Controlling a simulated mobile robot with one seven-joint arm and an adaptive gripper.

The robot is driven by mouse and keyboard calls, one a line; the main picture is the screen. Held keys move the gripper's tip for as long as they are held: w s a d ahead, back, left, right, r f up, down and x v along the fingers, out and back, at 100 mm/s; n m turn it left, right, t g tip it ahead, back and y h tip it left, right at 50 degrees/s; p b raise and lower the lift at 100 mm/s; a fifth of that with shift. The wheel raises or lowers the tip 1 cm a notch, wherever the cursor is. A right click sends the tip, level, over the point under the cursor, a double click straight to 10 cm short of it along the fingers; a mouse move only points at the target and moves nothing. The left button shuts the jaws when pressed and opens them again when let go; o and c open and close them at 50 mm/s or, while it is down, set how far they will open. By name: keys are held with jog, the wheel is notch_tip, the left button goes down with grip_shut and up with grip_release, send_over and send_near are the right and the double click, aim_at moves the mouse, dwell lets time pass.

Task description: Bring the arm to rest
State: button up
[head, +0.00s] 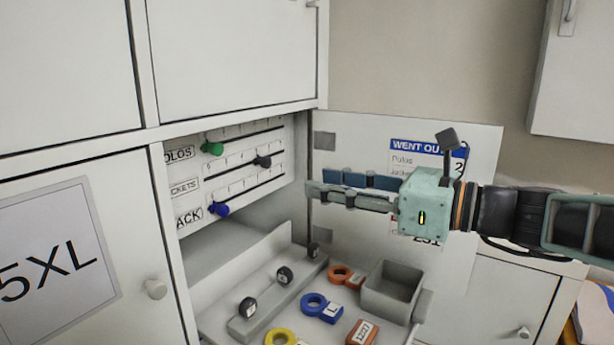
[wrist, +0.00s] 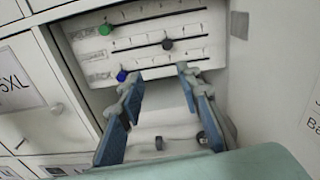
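My gripper (head: 316,186) is raised in front of the open cabinet bay, pointing left, with my arm reaching in from the right edge of the head view. In the wrist view my gripper (wrist: 159,77) has its two blue-padded fingers apart with nothing between them. The slider board (head: 243,191) stands ahead of the fingertips. It carries a green knob (head: 212,148), a black knob (head: 263,161) and a blue knob (head: 219,209). The fingertips look apart from the board in the head view.
Below my gripper lie a grey rail (head: 262,316) with dark round pieces, a blue tag (head: 322,308), orange tags, a yellow ring (head: 281,338) and a grey open box (head: 390,292). A white door marked 5XL (head: 52,262) is at left. A notice panel (head: 350,150) stands behind the gripper.

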jog(key=s+a+f+n+g+h+p, duration=0.25)
jog(key=s+a+f+n+g, duration=0.2)
jog(key=s+n, duration=0.3)
jog(key=s+d+f+n+h+p, duration=0.1)
jog(key=s+f+n+h, duration=0.1)
jog(key=n, duration=0.1)
jog(key=s+d+f+n+h+p, duration=0.1)
jog(key=s+f+n+h, duration=0.1)
jog(key=f+n, duration=0.1)
jog(key=s+d+f+n+h+p, duration=0.2)
jog(key=n, duration=0.3)
jog(key=shift+f+g+h, duration=0.25)
jog(key=shift+g, duration=0.1)
jog(key=d+n+h, duration=0.1)
jog(key=s+d+n+h+p, duration=0.1)
jog(key=d+n, duration=0.1)
jog(key=d+n+h, duration=0.1)
jog(key=n+h, duration=0.1)
jog(key=shift+s+d+f, duration=0.15)
jog(key=shift+d+f, duration=0.25)
jog(key=shift+d+n+h+p, duration=0.3)
jog(key=shift+d+n+h, duration=0.15)
jog(key=shift+d, duration=0.1)
